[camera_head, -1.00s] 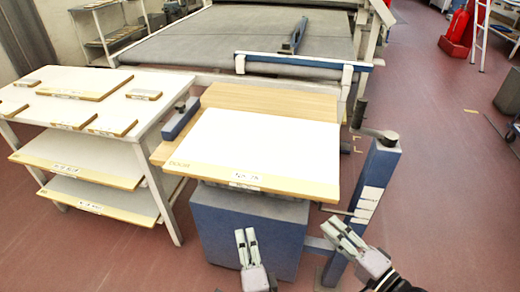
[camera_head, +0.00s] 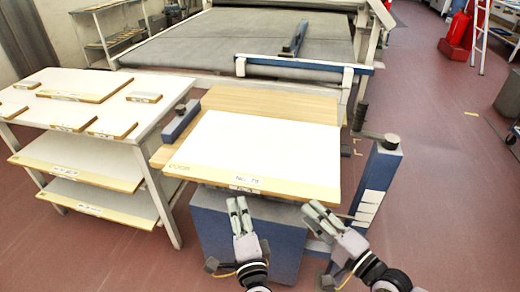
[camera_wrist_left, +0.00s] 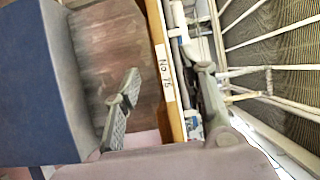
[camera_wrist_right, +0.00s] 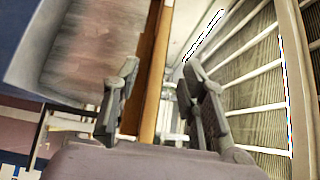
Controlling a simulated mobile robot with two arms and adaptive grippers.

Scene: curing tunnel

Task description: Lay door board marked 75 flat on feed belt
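The door board marked 75 (camera_head: 255,150) is white with a wooden near edge. It lies flat on a larger wooden board on the blue stand, its "No. 75" label facing me. The label also shows on the board's edge in the left wrist view (camera_wrist_left: 164,70). My left gripper (camera_head: 237,204) is open just before the near edge, by the label. My right gripper (camera_head: 316,208) is open near the right front corner. In both wrist views the edge appears between the spread fingers; I cannot tell if they touch it. The grey feed belt (camera_head: 200,45) is behind the stand.
A white table (camera_head: 60,92) with small sample boards and lower shelves stands at left. A blue bar (camera_head: 300,65) crosses the belt's near end. A blue post with a crank (camera_head: 377,185) stands right of the board.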

